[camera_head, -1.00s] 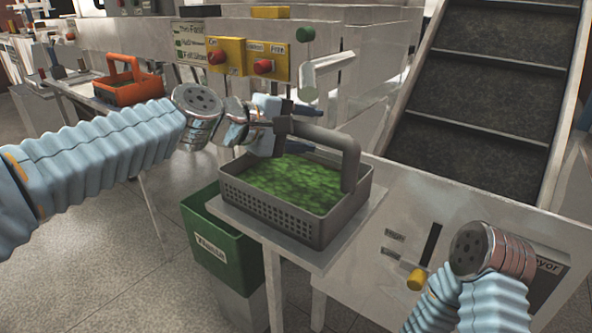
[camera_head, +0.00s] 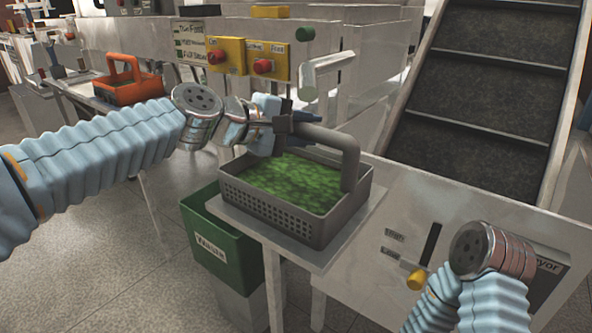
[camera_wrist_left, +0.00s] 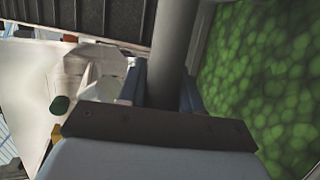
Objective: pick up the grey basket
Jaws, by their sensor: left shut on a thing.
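The grey basket (camera_head: 290,222) stands on a small white table (camera_head: 318,262) in the middle of the head view. It holds green leafy material and has a thick grey arched handle. My left gripper (camera_head: 282,124) is shut on the handle near its left end. In the left wrist view the handle (camera_wrist_left: 173,50) runs between the two fingers, with the green contents to the right. The basket appears to rest level on the table. My right arm shows at the lower right, but its fingers are out of view.
A green waste bin (camera_head: 222,245) stands below the table's left side. An orange basket (camera_head: 128,85) sits on a surface at the back left. A panel with red buttons (camera_head: 262,66) is behind my gripper. A sloped conveyor (camera_head: 470,110) rises at right, beside a yellow-knobbed lever (camera_head: 417,279).

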